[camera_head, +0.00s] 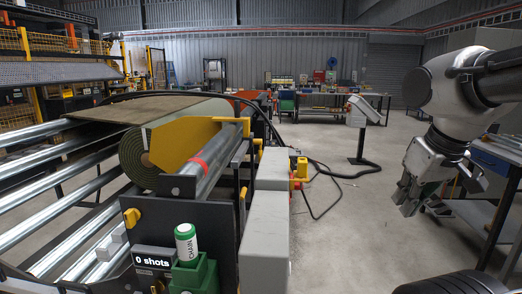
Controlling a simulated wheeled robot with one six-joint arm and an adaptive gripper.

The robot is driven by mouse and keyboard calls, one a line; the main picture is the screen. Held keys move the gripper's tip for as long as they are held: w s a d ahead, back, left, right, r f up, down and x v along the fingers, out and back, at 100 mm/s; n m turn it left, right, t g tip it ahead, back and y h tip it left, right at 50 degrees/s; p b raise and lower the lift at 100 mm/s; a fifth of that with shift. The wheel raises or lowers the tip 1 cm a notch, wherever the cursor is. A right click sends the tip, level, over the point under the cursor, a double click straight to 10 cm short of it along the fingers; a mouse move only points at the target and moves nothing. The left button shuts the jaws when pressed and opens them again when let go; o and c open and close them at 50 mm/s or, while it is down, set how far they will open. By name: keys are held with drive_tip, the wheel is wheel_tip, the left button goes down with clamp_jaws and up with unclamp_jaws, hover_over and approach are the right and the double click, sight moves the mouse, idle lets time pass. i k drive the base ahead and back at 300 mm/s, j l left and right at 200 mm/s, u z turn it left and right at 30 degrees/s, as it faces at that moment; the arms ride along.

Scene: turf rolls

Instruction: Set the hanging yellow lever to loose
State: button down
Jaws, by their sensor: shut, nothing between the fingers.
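My gripper (410,203) hangs at the right, fingers pointing down, shut and empty. It is over open floor, apart from the machine. Several small yellow parts show on the machine: a yellow handle (132,217) on the dark front plate, a yellow piece (257,147) on the right side by the roller's end, and a yellow fitting with a red part (299,170) beside the grey boxes. I cannot tell which one is the hanging lever, nor read any loose mark or setting.
A turf roll (138,160) sits under a yellow guard (182,140) on the roller machine. A green-and-white CHAIN bottle (186,243) stands by a "0 shots" display (153,260). Grey boxes (265,240) flank the machine. A console (362,112) and cables stand beyond; a workbench (495,160) is at right.

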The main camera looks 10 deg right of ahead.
sight(256, 141)
drive_tip(key=k+z, duration=0.1)
drive_tip(key=k, duration=0.55)
drive_tip(key=z, duration=1.05)
drive_tip(key=i+j, duration=0.15)
drive_tip(key=i, duration=0.6)
drive_tip(key=i+j, duration=0.1)
drive_tip(key=i, duration=0.65)
drive_tip(key=i+j, duration=0.15)
drive_tip(key=i, duration=0.65)
drive_tip(key=i+j, duration=0.1)
drive_tip(key=i, duration=0.65)
drive_tip(key=u, duration=1.3)
